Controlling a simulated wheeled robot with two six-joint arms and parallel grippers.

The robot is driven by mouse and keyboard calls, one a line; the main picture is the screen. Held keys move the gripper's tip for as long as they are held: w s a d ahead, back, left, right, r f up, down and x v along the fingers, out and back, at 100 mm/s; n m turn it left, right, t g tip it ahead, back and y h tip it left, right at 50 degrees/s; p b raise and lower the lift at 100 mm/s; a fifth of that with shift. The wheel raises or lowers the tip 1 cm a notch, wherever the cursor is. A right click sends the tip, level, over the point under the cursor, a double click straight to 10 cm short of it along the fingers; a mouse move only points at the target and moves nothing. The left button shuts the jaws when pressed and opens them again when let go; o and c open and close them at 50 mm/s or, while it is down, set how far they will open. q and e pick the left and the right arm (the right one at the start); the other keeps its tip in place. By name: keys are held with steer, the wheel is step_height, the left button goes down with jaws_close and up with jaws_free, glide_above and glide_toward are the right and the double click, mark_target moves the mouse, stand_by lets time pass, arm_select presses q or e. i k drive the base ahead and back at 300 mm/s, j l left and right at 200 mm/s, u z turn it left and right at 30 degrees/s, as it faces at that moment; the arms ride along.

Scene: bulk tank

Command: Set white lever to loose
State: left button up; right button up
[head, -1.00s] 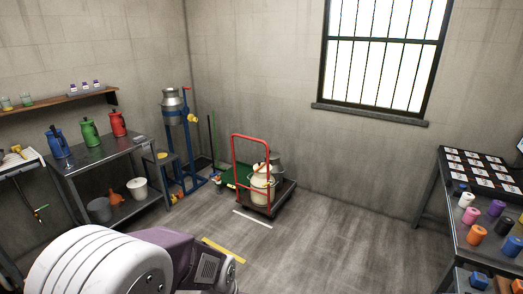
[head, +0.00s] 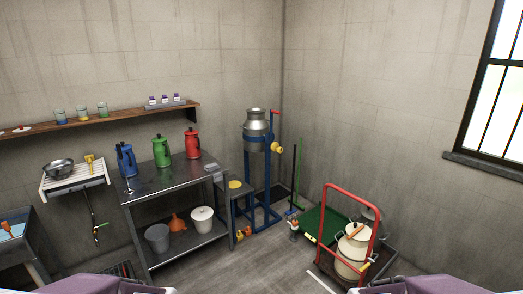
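I cannot make out a white lever for certain in the head view. A metal can (head: 257,124) stands on a blue frame (head: 266,182) near the corner, with a red handle (head: 275,112) and a yellow fitting (head: 277,149) at its side. A cream milk can (head: 353,250) stands on a trolley with a red push bar (head: 326,216); an orange-yellow piece lies against the can. Neither gripper is in view; only purple parts of my arms show at the bottom edge.
A steel table (head: 177,178) holds blue, green and red jugs. Under it are a bucket (head: 157,238), an orange funnel and a white pot. A wall rack (head: 75,182) and a shelf (head: 100,119) are on the left.

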mark_target(293, 228)
steer(key=i+z, duration=0.1)
steer(key=i, duration=0.45)
steer(key=i+j+z, duration=0.1)
steer(key=i, duration=0.45)
steer(key=i+j+z, duration=0.1)
steer(key=i, duration=0.45)
steer(key=i+j+z, duration=0.1)
steer(key=i+j, duration=0.2)
steer(key=i, duration=0.25)
steer(key=i+j+z, duration=0.25)
steer(key=i+z, duration=0.2)
steer(key=i+j+z, duration=1)
steer(key=j+z, duration=0.35)
steer(key=j, duration=0.25)
